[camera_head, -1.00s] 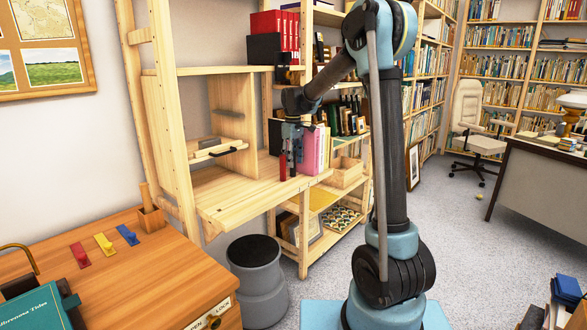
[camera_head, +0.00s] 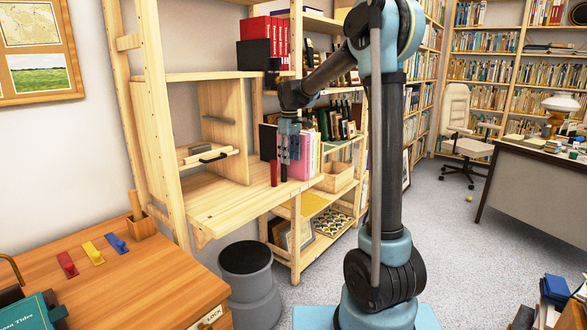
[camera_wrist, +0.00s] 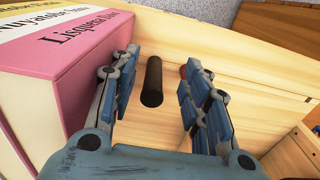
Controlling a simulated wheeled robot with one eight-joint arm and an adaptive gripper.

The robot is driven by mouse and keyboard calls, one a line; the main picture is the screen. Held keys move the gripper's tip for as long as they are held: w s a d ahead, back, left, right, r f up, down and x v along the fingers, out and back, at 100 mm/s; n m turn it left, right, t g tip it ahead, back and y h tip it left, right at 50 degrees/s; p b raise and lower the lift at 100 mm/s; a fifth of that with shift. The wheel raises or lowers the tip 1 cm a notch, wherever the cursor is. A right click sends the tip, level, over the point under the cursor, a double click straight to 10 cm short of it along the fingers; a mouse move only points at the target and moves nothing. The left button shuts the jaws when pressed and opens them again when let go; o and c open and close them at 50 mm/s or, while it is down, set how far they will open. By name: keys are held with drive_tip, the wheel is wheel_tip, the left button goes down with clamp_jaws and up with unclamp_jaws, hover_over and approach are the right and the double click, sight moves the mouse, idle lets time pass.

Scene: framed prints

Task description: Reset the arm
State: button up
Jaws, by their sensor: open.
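My arm reaches from the right of the head view, bent downward over the wooden fold-out shelf desk (camera_head: 215,207). My gripper (camera_head: 289,158) points down there, just left of the pink books (camera_head: 305,160). In the wrist view, my gripper (camera_wrist: 155,110) has its two fingers wide apart. A dark cylinder (camera_wrist: 152,82) shows in the gap between them, with clear space on both sides, touching neither finger. A small red upright object (camera_head: 274,173) stands on the desk just left of the gripper. A bit of red shows behind the right finger in the wrist view.
A thick pink-and-white book (camera_wrist: 65,55) is close beside the left finger. Shelf uprights and red binders (camera_head: 270,38) stand behind and above. A grey stool (camera_head: 247,275) is below the desk. The left part of the desk is clear.

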drive_tip(key=s+d+m+t, duration=0.1)
drive_tip(key=s+d+m, duration=0.2)
drive_tip(key=s+d, duration=0.55)
drive_tip(key=s+d+m, duration=0.2)
drive_tip(key=s+d, duration=0.4)
drive_tip(key=s, duration=0.6)
drive_tip(key=s+d+f+m, duration=0.2)
drive_tip(key=s+d+f, duration=0.1)
drive_tip(key=s+f, duration=0.4)
drive_tip(key=s+d+f+m+t, duration=0.1)
drive_tip(key=s+d+f+m, duration=0.2)
drive_tip(key=s+f, duration=0.4)
drive_tip(key=s+d, duration=0.1)
drive_tip(key=s, duration=0.3)
drive_tip(key=shift+d, duration=0.15)
drive_tip(key=shift+f, duration=0.1)
